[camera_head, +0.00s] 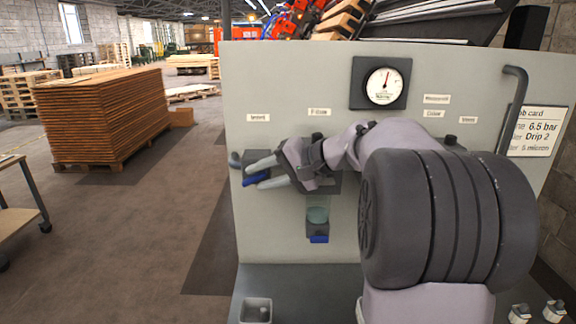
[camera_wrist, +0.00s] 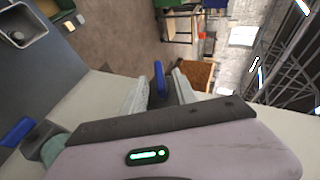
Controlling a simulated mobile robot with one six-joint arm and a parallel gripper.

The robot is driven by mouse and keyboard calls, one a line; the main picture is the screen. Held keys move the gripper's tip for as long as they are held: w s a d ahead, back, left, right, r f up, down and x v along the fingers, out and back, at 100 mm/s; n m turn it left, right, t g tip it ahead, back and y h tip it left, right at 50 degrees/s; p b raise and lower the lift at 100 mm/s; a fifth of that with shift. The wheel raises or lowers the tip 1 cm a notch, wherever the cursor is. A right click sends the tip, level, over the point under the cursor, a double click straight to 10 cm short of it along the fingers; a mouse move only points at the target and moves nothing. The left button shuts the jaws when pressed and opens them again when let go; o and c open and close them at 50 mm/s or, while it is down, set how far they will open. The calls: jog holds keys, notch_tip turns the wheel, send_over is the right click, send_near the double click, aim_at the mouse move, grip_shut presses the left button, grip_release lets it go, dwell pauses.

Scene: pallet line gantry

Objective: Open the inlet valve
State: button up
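The inlet valve (camera_head: 234,160) is at the left edge of the upright grey panel, below a small label too blurred to read surely. Its blue lever (camera_head: 256,180) sticks out near my fingertips, partly hidden by them. My gripper (camera_head: 255,177) reaches in from the right with its two fingers apart. In the wrist view the blue lever (camera_wrist: 159,78) stands between the fingertips of my gripper (camera_wrist: 160,88), nearer the left finger. A gap shows on its right side. Whether a finger touches the lever I cannot tell.
A filter bowl (camera_head: 317,214) with a blue-bottomed fitting hangs below my gripper. A round gauge (camera_head: 384,86) and a bent pipe (camera_head: 516,100) are on the panel. A small grey cup (camera_head: 256,310) stands on the bench. Floor left of the panel is clear up to the stacked boards (camera_head: 105,112).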

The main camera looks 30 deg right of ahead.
jog(key=p+v, duration=0.4)
jog(key=v, duration=1.1)
jog(key=shift+s+r, duration=0.15)
jog(key=shift+s, duration=0.15)
jog(key=shift+d, duration=0.1)
